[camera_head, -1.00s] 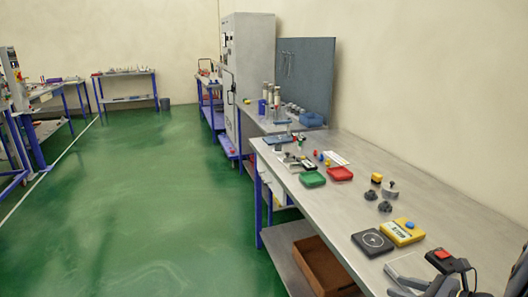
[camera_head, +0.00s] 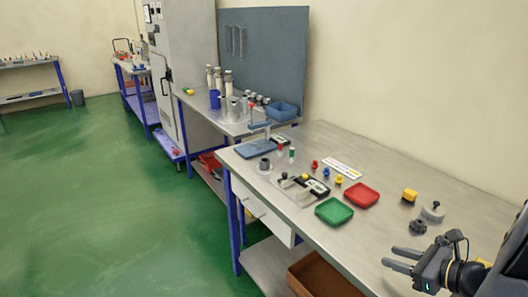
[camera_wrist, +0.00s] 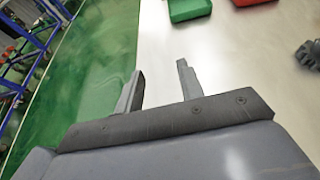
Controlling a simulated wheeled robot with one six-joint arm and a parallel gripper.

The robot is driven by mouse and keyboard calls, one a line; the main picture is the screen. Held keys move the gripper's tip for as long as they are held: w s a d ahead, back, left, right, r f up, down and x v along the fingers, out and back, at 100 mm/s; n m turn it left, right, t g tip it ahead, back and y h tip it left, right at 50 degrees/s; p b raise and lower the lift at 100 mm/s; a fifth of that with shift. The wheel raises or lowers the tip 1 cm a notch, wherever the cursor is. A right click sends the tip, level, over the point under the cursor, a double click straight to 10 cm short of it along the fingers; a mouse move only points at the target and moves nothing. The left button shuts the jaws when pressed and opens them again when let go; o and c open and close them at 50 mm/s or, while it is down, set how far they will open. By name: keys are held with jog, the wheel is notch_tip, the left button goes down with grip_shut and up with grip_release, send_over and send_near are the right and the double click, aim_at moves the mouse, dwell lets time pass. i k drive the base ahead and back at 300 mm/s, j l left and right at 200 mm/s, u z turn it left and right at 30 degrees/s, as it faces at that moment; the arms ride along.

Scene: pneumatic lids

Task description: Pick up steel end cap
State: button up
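My gripper (camera_head: 391,257) is open and empty, above the front edge of the near workbench. Its two separated fingers also show in the wrist view (camera_wrist: 160,70). I cannot tell for sure which piece is the steel end cap. A silver round piece with a dark knob (camera_head: 432,213) stands on the bench, beyond and right of my gripper. A dark grey knobbed piece (camera_head: 417,228) sits beside it; a dark toothed piece (camera_wrist: 308,54) is at the wrist view's right edge. Several steel cylinders (camera_head: 232,108) stand on the farther bench.
A green tray (camera_head: 334,211) and a red tray (camera_head: 361,195) lie on the near bench (camera_head: 300,150). A yellow-black block (camera_head: 409,196) is near the silver piece. A brown box (camera_head: 322,279) is on the lower shelf. Green floor (camera_head: 110,200) is free to the left.

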aim_at(265, 163)
jog(key=i+j+z, duration=0.2)
jog(key=i+j, duration=0.2)
jog(key=j, duration=0.2)
jog(key=i+j+z, duration=0.2)
jog(key=i+j, duration=0.2)
jog(key=j, duration=0.2)
jog(key=i+j+z, duration=0.1)
jog(key=j, duration=0.25)
jog(key=i+j, duration=0.25)
jog(key=i+j+z, duration=0.15)
jog(key=j, duration=0.3)
jog(key=i+j+z, duration=0.1)
jog(key=j, duration=0.25)
